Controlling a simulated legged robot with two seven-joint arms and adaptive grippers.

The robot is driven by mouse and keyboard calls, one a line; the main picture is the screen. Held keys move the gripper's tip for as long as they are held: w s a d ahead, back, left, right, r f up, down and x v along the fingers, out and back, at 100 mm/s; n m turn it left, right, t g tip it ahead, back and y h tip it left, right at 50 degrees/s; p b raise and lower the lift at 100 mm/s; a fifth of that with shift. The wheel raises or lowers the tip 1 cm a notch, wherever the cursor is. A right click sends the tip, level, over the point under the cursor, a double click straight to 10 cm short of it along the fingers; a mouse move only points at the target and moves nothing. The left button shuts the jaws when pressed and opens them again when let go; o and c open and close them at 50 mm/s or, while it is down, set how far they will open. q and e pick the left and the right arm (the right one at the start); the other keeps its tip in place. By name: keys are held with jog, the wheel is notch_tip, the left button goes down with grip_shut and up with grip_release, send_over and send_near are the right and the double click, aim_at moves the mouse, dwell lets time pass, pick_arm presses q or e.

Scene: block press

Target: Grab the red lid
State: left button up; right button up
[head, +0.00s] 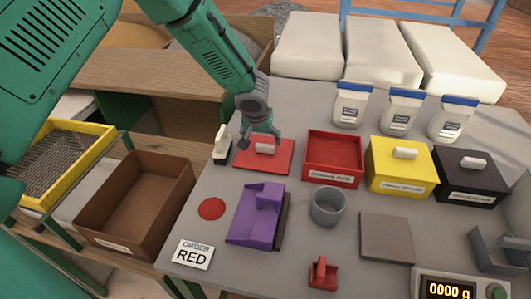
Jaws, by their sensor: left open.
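The red lid (281,160) is a flat red plate with a pale handle (266,148) on top. It lies on the grey table, left of the open red box (332,158). My left gripper (261,140) is open at the lid, its fingers close around or just above the handle; whether they touch it I cannot tell. My right gripper is not in view.
A yellow box (401,170) and a black box (470,178), both lidded, stand right of the red box. A purple block press (256,215), a grey cup (328,206) and a small pale-handled object (221,146) are nearby. Three jars (398,112) stand behind.

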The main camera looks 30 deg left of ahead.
aim_at(265, 145)
pick_arm(q)
jog(key=shift+d+p+x, duration=0.2)
jog(key=shift+x, duration=1.1)
jog(key=shift+d+p+x, duration=0.2)
jog(key=shift+x, duration=1.1)
jog(key=c, duration=1.3)
